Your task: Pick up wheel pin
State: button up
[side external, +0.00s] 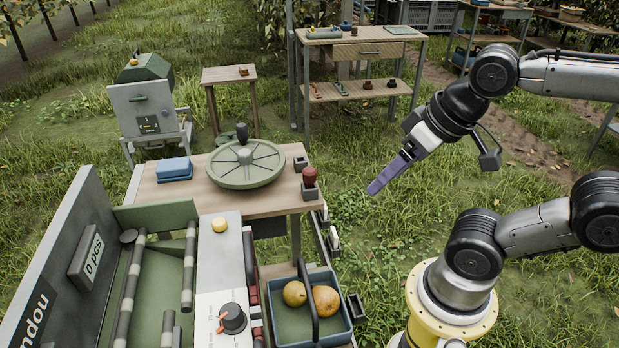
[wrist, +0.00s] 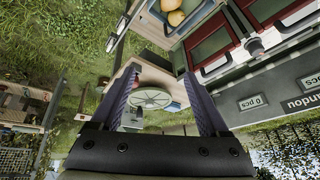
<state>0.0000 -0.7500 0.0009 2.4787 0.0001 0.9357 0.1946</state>
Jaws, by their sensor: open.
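A red-topped pin (side external: 309,176), which looks like the wheel pin, stands upright in a dark holder (side external: 310,191) at the right edge of the wooden table (side external: 275,203). Left of it lies a round green spoked wheel (side external: 245,165) with a dark upright handle (side external: 242,132). My gripper (side external: 372,190) is in the air to the right of the table, apart from the pin. In the wrist view my gripper (wrist: 161,73) is open and empty, with the wheel (wrist: 151,97) showing between its fingers. The pin is not clear there; the left finger may hide part of it.
A second small dark holder (side external: 300,162) sits behind the pin. A blue block (side external: 175,169) lies on the table's left. Grass right of the table is free.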

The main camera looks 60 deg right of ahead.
jog(key=w+r+m, duration=0.5)
jog(key=r+m, duration=0.1)
jog(key=m+g, duration=0.5)
jog(key=m, duration=0.5)
send_over(309, 169)
notch_tip(309, 169, down, 16)
jog(key=shift+w+r, duration=0.1)
jog(key=shift+r, duration=0.05)
jog(key=shift+s+f, duration=0.2)
jog(key=shift+f, duration=2.45)
grip_shut()
